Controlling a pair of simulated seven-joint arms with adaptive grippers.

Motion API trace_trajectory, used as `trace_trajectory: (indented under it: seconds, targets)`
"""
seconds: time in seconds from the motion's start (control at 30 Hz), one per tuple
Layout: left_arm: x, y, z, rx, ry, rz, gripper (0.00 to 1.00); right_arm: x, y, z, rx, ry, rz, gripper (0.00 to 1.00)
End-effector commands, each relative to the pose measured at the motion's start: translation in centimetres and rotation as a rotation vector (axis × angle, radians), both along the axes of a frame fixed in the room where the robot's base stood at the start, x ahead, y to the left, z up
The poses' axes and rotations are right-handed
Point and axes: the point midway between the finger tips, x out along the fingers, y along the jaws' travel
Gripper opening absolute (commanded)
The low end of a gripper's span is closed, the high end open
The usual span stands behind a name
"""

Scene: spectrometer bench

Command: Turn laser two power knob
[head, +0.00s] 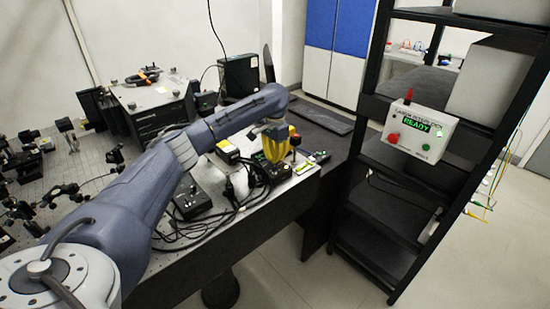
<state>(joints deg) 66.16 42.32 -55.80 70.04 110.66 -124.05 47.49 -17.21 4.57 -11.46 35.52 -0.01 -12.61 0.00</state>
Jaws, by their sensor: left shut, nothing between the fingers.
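My left gripper (275,150) has yellow fingers and points down at the right end of the bench. It is shut and holds nothing. It is over or right beside a black control box (262,178); I cannot tell whether it touches it. A second black control box (190,203) sits to the left, nearer the bench's front edge. I cannot tell which box belongs to laser two, and no power knob can be made out; the gripper may hide it. My right gripper is not in view.
Loose black cables (215,222) lie along the bench's front edge. Optical mounts crowd the bench's left side. A black rack (365,160) with a white box reading READY (420,133) stands right, across open floor.

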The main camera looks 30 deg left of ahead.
Motion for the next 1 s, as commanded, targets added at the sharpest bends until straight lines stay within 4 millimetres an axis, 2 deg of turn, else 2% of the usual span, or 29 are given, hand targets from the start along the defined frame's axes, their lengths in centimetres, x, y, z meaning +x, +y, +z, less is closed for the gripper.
trace_trajectory:
  seconds: [0.3,0.7,1.0]
  targets:
    - [0.01,0.04,0.04,0.001,0.000,-0.016,0.00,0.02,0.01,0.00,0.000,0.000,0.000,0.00]
    - [0.03,0.06,0.09,0.002,-0.002,-0.320,0.00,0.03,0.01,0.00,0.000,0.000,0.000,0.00]
    - [0.02,0.07,0.09,0.002,-0.001,-0.387,0.00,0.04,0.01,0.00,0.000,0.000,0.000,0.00]
